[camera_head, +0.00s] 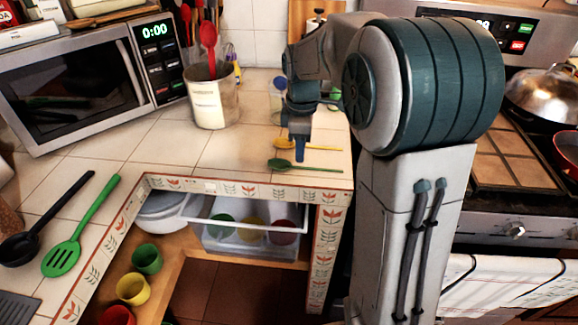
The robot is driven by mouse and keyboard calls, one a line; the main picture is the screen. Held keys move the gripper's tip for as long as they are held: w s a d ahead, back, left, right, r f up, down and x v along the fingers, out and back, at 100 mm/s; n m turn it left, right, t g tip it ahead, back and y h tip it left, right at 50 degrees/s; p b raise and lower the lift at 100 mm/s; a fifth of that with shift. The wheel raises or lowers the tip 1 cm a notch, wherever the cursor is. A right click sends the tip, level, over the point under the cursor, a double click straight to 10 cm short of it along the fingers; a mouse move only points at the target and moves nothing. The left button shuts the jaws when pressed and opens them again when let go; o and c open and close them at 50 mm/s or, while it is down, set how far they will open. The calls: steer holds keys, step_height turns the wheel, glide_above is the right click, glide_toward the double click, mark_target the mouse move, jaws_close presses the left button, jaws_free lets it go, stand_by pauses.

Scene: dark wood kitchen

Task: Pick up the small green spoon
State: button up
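The small green spoon (318,169) lies flat on the tiled counter near its front edge, with its bowl to the left and its thin handle to the right. My gripper (299,156) hangs fingers down at the spoon, near the bowl end of the handle. Its fingertips overlap the spoon in the picture, so I cannot tell whether they touch it or hover above it. The fingers show nearly edge-on, and their gap cannot be made out. A small yellow spoon (318,148) lies just behind the green one, partly hidden by my gripper.
A utensil crock (212,97) and a microwave (88,80) stand behind and left. A larger green slotted spatula (66,251) and a black ladle (30,240) lie on the left counter. An open drawer (262,243) holding coloured cups is below the counter edge. The stove is at right.

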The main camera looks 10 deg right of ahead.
mark_target(300, 167)
step_height(300, 167, down, 4)
steer(key=shift+s+a+f, duration=0.1)
steer(key=shift+s, duration=0.05)
jaws_close()
